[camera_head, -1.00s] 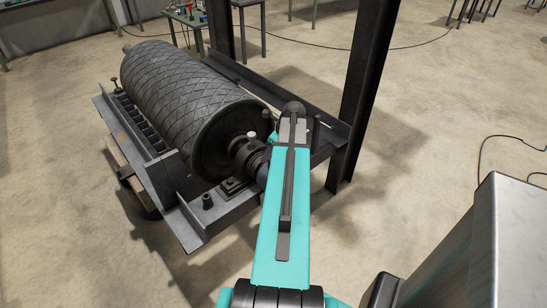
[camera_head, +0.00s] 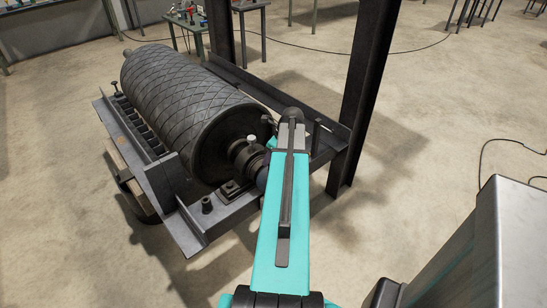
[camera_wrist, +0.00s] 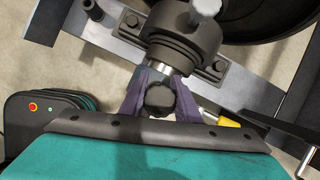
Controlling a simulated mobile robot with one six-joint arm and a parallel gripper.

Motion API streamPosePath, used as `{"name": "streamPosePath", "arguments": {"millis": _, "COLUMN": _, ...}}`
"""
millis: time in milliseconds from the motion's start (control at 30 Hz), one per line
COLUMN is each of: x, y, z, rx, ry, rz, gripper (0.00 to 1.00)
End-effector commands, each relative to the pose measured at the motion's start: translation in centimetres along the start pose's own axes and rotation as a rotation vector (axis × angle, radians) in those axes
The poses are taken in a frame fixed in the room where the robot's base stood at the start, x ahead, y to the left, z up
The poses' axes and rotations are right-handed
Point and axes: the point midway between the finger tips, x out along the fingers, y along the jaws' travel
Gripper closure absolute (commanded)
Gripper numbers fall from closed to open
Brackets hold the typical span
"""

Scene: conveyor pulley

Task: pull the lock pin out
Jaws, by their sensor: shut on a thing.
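My gripper (camera_wrist: 160,98) has its two purple fingers closed on a dark faceted knob (camera_wrist: 160,101), which seems to be the lock pin's head. The knob sits in line with a shiny shaft (camera_wrist: 163,68) that runs into the dark bearing housing (camera_wrist: 182,38). The pin's own shank is hidden, so I cannot tell how far it is in. In the head view, my arm covers the gripper and the pin. The bearing housing (camera_head: 246,158) shows there at the near end of the ribbed pulley (camera_head: 190,100).
A pale grey knob (camera_wrist: 205,8) stands on top of the housing. A yellow piece with a silver rod (camera_wrist: 229,122) lies right of my fingers. The steel frame (camera_head: 185,232) and a dark upright post (camera_head: 360,90) stand close to my arm.

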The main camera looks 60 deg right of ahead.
Motion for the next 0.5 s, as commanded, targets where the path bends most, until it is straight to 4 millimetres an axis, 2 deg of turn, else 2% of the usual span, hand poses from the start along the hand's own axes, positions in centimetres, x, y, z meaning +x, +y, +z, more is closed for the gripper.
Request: {"name": "streamPosePath", "arguments": {"millis": 500, "x": -0.38, "y": -0.01, "z": 0.15, "rx": 0.000, "ry": 0.000, "rz": 0.000, "gripper": 1.00}}
